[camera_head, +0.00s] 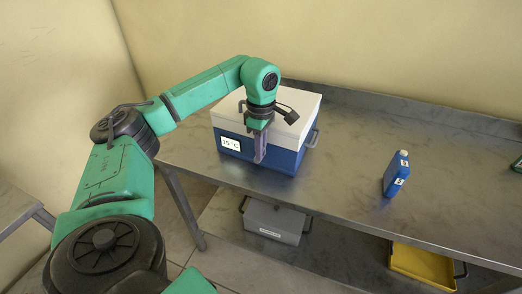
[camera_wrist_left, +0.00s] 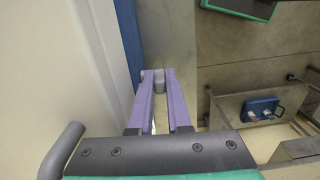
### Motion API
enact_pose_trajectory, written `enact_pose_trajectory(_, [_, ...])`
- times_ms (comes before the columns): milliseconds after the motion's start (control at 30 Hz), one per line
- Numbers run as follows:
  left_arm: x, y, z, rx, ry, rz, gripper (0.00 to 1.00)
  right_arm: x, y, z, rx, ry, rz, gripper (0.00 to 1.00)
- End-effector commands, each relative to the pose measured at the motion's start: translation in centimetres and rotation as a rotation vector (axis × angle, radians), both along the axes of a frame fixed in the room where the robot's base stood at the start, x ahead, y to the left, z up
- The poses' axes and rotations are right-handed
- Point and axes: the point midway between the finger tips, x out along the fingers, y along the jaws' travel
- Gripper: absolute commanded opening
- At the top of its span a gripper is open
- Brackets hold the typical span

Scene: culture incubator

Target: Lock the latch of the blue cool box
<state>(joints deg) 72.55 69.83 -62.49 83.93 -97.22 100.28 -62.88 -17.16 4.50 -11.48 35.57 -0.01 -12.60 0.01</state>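The cool box (camera_head: 284,158), blue with a white lid (camera_head: 300,101), stands at the table's left end, lid down. A "15 °C" label is on its front. My left gripper (camera_head: 260,157) points down at the box front. In the left wrist view, the purple fingers of this gripper (camera_wrist_left: 160,85) are slightly apart, beside the blue wall (camera_wrist_left: 129,35). A small grey piece (camera_wrist_left: 153,80), possibly the latch, shows by the fingertips; contact is unclear. In the head view the gripper covers the middle of the box front, so the latch's position cannot be read. My right gripper is not in view.
A blue bottle (camera_head: 396,174) stands on the metal table (camera_head: 345,195), with clear surface between it and the box. A grey container (camera_head: 273,221) and a yellow tray (camera_head: 422,263) are on the lower shelf. A wall runs behind the table.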

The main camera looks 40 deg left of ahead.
Motion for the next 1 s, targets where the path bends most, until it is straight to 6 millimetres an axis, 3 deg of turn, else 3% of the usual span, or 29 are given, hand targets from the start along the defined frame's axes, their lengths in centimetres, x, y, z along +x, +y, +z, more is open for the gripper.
enact_pose_trajectory(167, [-0.1,0.2,-0.2,-0.023,-0.002,0.002,0.0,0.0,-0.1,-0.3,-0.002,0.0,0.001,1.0])
enact_pose_trajectory(400, [-0.4,1.2,-0.4,-0.248,-0.063,0.004,0.0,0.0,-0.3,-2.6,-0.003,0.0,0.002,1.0])
enact_pose_trajectory(700, [-0.3,1.2,0.1,-0.272,-0.071,0.0,0.0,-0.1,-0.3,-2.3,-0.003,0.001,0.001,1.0])
enact_pose_trajectory(733, [-0.3,1.2,0.1,-0.272,-0.071,0.0,0.28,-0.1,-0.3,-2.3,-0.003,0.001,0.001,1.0])
enact_pose_trajectory(1000, [-0.3,1.2,0.2,-0.271,-0.072,0.0,0.29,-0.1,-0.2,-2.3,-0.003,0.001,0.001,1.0])
